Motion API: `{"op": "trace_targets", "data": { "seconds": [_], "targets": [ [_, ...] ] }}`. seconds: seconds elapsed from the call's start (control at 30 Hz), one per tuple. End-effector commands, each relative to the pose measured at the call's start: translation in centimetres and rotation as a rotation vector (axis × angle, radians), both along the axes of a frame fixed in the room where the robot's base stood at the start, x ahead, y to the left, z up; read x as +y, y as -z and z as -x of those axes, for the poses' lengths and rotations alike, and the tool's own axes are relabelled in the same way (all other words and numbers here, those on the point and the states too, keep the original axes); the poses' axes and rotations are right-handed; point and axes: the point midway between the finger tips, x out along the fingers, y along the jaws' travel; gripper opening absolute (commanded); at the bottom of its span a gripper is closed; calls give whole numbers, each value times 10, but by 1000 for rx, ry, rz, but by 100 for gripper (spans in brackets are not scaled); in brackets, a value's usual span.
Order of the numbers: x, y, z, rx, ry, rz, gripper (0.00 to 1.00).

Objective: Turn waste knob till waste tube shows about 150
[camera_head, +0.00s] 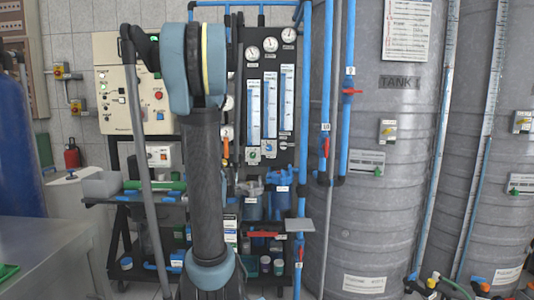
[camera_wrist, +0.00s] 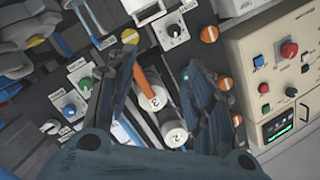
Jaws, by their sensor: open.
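A dark panel in the head view carries three upright flow tubes with white and blue scales: left tube (camera_head: 254,112), middle tube (camera_head: 269,105) and right tube (camera_head: 287,97). Below them are a green knob (camera_head: 253,153) and a blue knob (camera_head: 268,146) on pale plates. The labels are too small to tell which is waste, and I cannot read the levels. In the wrist view the green knob (camera_wrist: 69,110) and blue knob (camera_wrist: 85,84) lie left of my gripper (camera_wrist: 162,62). My gripper is open, its fingers apart, touching neither knob.
A beige control box (camera_head: 120,85) stands left of the panel; it also shows in the wrist view (camera_wrist: 275,75). Blue pipes (camera_head: 306,120) and a large grey tank (camera_head: 385,230) stand to the right. Round gauges (camera_head: 270,44) sit above the tubes. My arm covers part of the rack.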

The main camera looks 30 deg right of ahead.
Motion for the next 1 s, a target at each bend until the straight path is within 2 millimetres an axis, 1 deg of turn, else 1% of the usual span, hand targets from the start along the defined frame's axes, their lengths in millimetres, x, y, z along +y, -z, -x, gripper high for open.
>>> {"op": "trace_targets", "data": {
  "seconds": [0.03, 0.17, 0.2, 0.27, 0.3, 0.4, 0.5, 0.6, 0.73, 0.87, 1.0],
  "targets": [
    [-19, -3, -4, -44, 51, -12, 48],
    [-66, -11, -4, -160, 181, -43, 48],
    [-82, -13, -2, -197, 222, -50, 48],
    [-107, -13, 3, -248, 284, -63, 48],
    [-122, -13, 8, -280, 325, -69, 48],
    [-155, -11, 20, -350, 419, -87, 48],
    [-179, -7, 32, -401, 492, -100, 48],
    [-193, -4, 40, -432, 538, -106, 48],
    [-201, -3, 44, -447, 562, -111, 48],
    [-209, -5, 37, -447, 563, -111, 48],
    [-225, -10, 25, -448, 564, -112, 48]
  ]
}}
